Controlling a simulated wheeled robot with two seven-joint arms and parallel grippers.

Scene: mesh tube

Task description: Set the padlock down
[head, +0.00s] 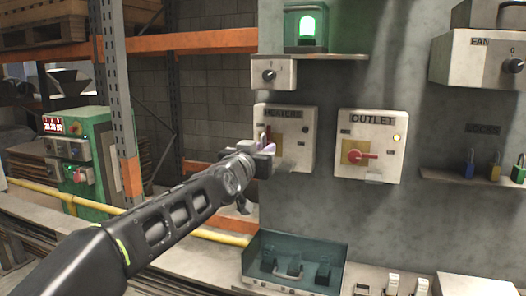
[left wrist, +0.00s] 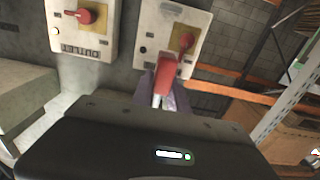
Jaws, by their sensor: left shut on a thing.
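My left gripper (head: 264,150) is in front of the lower left of the HEATERS switch box (head: 300,150). It is shut on a red padlock, which shows beyond the gripper body in the left wrist view (left wrist: 166,70), with a pale metal part below the red. Purple surfaces flank that metal part. The gripper body hides the grip itself. The red handle (left wrist: 187,41) of the HEATERS box shows just behind the padlock. I cannot tell whether the padlock touches the box. My right gripper is not in view.
The OUTLET box (head: 389,165) with a red handle is to the right. A LOCKS shelf (head: 440,177) holds blue, yellow and green padlocks. A teal open tray (head: 335,282) with dark items stands below. A green machine (head: 90,165) and orange racks (head: 200,40) are left.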

